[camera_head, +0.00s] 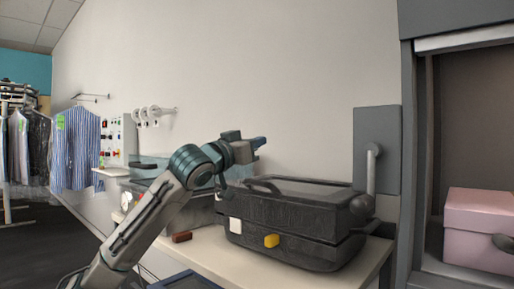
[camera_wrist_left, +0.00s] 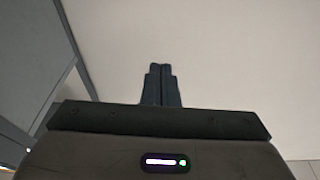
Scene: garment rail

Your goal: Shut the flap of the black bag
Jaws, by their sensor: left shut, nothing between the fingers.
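The black bag (camera_head: 290,218) stands on the pale table in the head view, with a handle loop at its top left. Its top looks level and down on the body; I cannot tell whether the flap is fully shut. A white tag (camera_head: 235,225) and a yellow tag (camera_head: 271,241) show on its front. My left gripper (camera_head: 259,142) is above the bag's left rear part, apart from it, pointing right. In the left wrist view its fingers (camera_wrist_left: 160,84) are together and empty, against a plain wall. My right gripper is not in view.
The pale table (camera_head: 215,252) has a small brown block (camera_head: 181,237) left of the bag. A grey wall panel with a lever (camera_head: 372,165) stands behind the bag's right end. A pink box (camera_head: 481,229) sits in a shelf at right. Striped shirts (camera_head: 76,150) hang far left.

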